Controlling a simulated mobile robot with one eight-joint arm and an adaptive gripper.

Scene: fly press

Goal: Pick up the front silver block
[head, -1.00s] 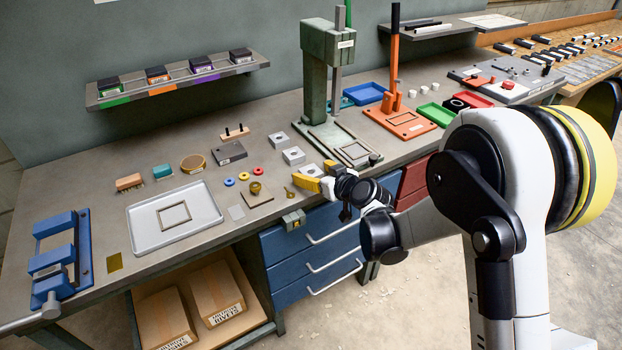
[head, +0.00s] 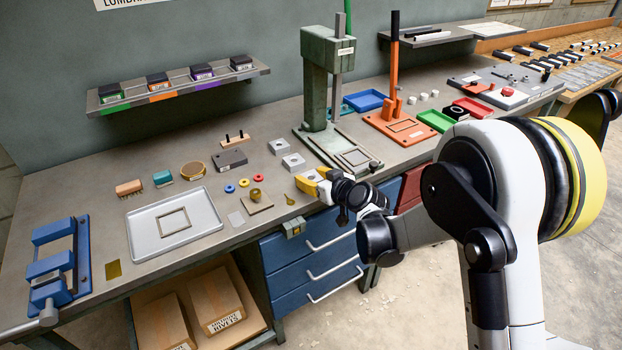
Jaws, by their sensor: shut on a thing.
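The front silver block (head: 313,175) is at the near end of a row of three pale silver blocks on the grey bench, left of the green press. My gripper (head: 311,181) has yellow fingers and is shut on this block, covering part of it. I cannot tell whether the block is clear of the bench. The middle silver block (head: 293,162) and the back silver block (head: 279,147) stand behind it, each with a dark hole on top.
The green fly press (head: 325,90) stands just behind and right of my gripper. A brass key-shaped piece (head: 289,199) and a square plate with a brass knob (head: 257,202) lie to the left. Blue drawers (head: 310,250) are below the bench edge.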

